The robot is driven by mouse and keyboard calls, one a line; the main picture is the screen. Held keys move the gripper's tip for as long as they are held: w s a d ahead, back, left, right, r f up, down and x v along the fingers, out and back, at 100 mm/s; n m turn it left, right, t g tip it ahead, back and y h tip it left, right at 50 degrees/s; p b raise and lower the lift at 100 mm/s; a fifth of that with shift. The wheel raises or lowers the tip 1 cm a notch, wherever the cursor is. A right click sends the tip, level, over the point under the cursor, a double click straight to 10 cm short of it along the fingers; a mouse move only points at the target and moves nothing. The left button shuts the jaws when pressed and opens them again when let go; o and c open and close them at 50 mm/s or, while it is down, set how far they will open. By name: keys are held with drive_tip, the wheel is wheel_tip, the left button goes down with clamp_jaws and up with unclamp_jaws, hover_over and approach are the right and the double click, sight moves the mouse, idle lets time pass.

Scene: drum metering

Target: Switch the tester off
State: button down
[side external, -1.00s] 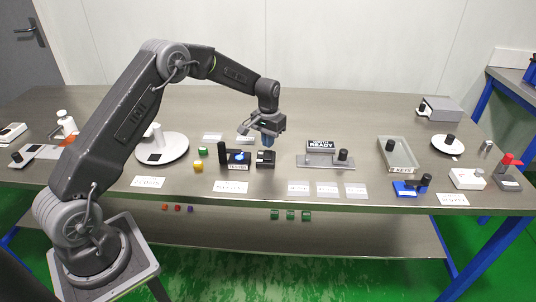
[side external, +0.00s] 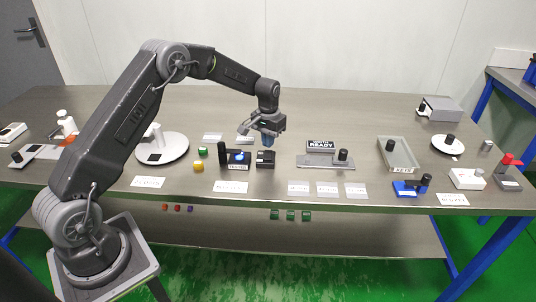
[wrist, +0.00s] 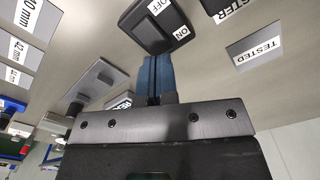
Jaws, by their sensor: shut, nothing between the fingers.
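A black switch box (side external: 265,159) stands in the middle of the table. In the wrist view the box (wrist: 158,24) has a rocker with white OFF and ON labels; I cannot tell which side is pressed. My gripper (side external: 268,142) points down just above the box, its blue fingers shut and empty. In the wrist view the fingertips (wrist: 154,62) appear near the box's ON side; contact cannot be told.
Left of the box is a black unit with a blue button (side external: 239,157) and a black post (side external: 222,152). A TESTED label (wrist: 258,47) lies near the box. A tray (side external: 412,166) stands right.

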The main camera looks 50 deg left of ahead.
sight(268, 151)
drive_tip(key=shift+f, duration=1.35)
idle(1.1)
drive_tip(key=shift+r, duration=3.55)
